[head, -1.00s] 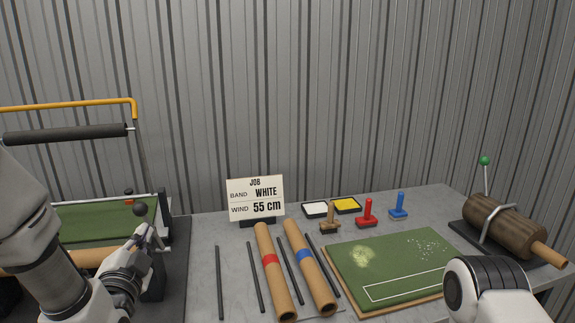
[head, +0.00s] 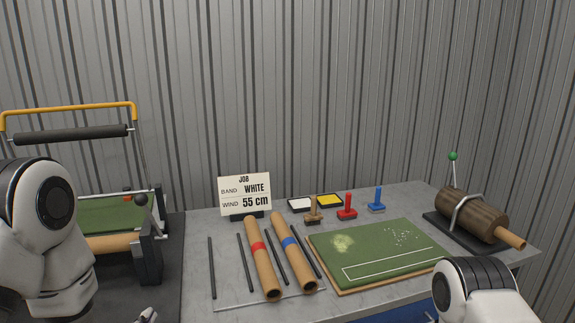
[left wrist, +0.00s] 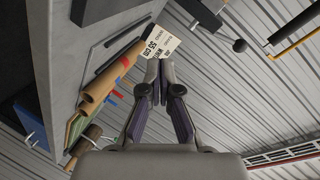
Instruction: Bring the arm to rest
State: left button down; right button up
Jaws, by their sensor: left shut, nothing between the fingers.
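My left gripper (left wrist: 159,70) is shut and empty in the left wrist view, its fingertips together and in the air. In the head view only a small piece of it (head: 148,315) shows at the bottom edge, left of the bench. My left arm (head: 45,235) is folded at the left edge. My right arm (head: 475,290) shows at the bottom right, and its gripper is out of sight.
The bench holds red-banded (head: 262,262) and blue-banded (head: 293,255) tubes, dark rods, a job card (head: 245,193), stamps and a turf board (head: 375,250). A winding machine with a black-knobbed lever (head: 141,200) stands left. A clamped brown roll (head: 470,215) lies right.

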pick_arm(q)
jog(key=s+d+f+n+g+h, duration=0.1)
jog(key=s+f+g, duration=0.3)
jog(key=s+f, duration=0.5)
jog(key=s+d+f+n+g, duration=0.1)
jog(key=s+f+g, duration=0.4)
jog(key=f, duration=0.8)
jog(key=s+d+f+n+g, duration=0.1)
jog(key=s+f+n+g, duration=0.1)
jog(key=s, duration=0.5)
jog(key=s+f+n+g+h, duration=0.1)
jog(key=s+f+n+g, duration=0.2)
jog(key=s+n, duration=0.3)
jog(key=shift+s+d+g, duration=0.4)
jog(key=shift+s+g, duration=0.1)
jog(key=shift+s, duration=0.75)
